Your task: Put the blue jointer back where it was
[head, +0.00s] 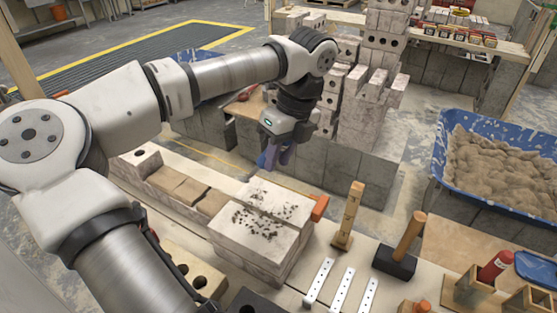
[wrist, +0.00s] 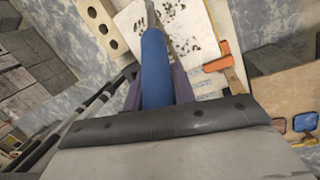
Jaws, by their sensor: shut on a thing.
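My gripper (head: 274,154) is above the far edge of the pale, speckled blocks (head: 258,207) on the bench. Its purple fingers are shut on the blue jointer (wrist: 155,70), whose blue handle shows between them in the wrist view, with a narrow metal part beyond it. The jointer is held clear above the blocks; in the head view I cannot make it out apart from the fingers. The spot where the jointer was before cannot be told from these frames.
On the bench stand an orange-ended tool (head: 319,208), a wooden-handled brush (head: 348,215), a black-headed mallet (head: 398,258) and several white strips (head: 343,290). A blue tub (head: 446,180) of mortar stands at right. Stacked blocks (head: 366,115) rise behind my gripper.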

